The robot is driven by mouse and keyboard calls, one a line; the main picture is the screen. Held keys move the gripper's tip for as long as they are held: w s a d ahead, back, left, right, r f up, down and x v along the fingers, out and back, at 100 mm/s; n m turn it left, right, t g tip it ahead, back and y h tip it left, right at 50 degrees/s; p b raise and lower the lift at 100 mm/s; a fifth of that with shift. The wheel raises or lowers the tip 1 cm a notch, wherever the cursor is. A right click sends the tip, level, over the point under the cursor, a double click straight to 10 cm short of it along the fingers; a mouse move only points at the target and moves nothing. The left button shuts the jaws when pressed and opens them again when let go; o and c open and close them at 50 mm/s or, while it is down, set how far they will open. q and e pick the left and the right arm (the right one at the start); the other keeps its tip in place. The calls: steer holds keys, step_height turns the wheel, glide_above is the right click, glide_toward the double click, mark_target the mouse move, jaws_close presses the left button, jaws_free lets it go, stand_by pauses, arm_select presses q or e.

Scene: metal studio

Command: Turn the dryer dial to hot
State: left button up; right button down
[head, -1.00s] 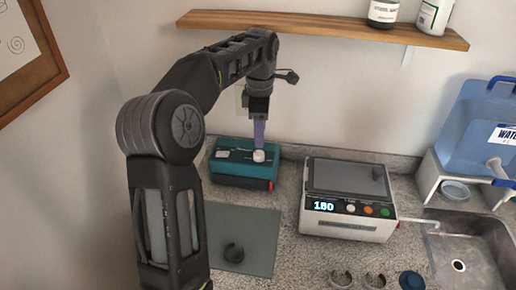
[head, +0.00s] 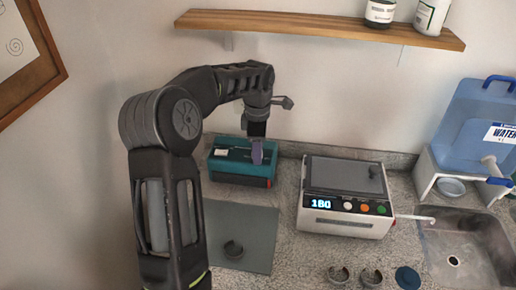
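A teal box-shaped device (head: 230,168), which seems to be the dryer, sits on the counter against the back wall. It has a white patch on its top left and a dark front with a red bit at the right end. My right gripper is not in view.
A white machine (head: 347,222) showing 180 stands right of the dryer. A wooden shelf (head: 300,25) hangs above. A sink (head: 470,250) and blue water jug (head: 480,120) are at the right.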

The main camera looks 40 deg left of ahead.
arm_select(q)
jaws_close()
stand_by(0.3)
